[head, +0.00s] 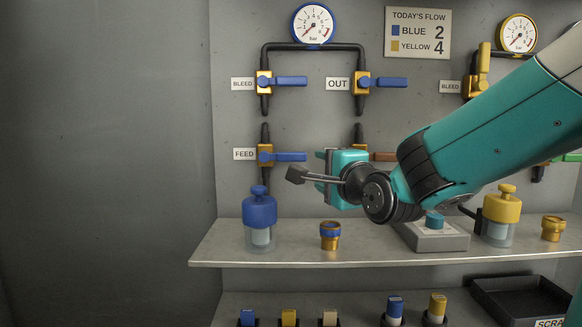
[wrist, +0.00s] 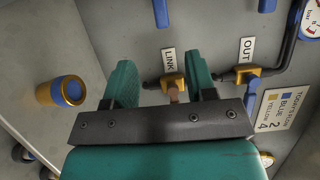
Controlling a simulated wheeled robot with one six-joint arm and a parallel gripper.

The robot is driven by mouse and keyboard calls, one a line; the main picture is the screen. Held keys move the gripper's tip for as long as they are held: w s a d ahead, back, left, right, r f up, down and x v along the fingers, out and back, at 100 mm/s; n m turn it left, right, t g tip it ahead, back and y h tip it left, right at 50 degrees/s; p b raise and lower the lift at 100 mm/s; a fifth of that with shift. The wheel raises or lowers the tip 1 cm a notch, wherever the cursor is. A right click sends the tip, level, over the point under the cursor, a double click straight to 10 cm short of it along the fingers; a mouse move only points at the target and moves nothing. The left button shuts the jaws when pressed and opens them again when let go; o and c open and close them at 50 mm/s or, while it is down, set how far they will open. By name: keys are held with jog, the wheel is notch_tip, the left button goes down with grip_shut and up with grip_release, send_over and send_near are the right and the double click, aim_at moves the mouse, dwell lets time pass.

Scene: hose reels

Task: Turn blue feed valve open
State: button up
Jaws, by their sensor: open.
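The blue feed valve (head: 282,156) is on the left pipe, beside the FEED label. Its blue handle points right, across the vertical pipe. In the wrist view only part of a blue handle, which seems to be the feed valve's (wrist: 160,12), shows at the top edge. My gripper (head: 322,168) is to the right of the handle, apart from it. In the wrist view its two teal fingers (wrist: 163,78) are spread, with nothing held. The LINK valve (wrist: 173,82) with its brown handle appears between them, but contact is not visible. In the head view my gripper partly hides that valve.
Blue BLEED (head: 290,82) and OUT (head: 385,82) handles are above. Below, the shelf (head: 290,257) holds a blue-capped bottle (head: 259,215), a blue-rimmed brass cup (head: 330,237) and a grey box (head: 435,240). The wall left of the panel is bare.

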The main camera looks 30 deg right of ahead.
aim_at(293, 156)
jog(key=p+x, duration=0.8)
jog(key=p, duration=0.1)
jog(key=p+x, duration=0.7)
jog(key=p, duration=0.2)
jog(key=shift+w+a+r, duration=0.15)
jog(key=shift+w+r, duration=0.05)
jog(key=shift+w, duration=0.2)
jog(key=shift+w+f+p, duration=0.15)
jog(key=shift+w+p, duration=0.25)
jog(key=shift+w, duration=0.15)
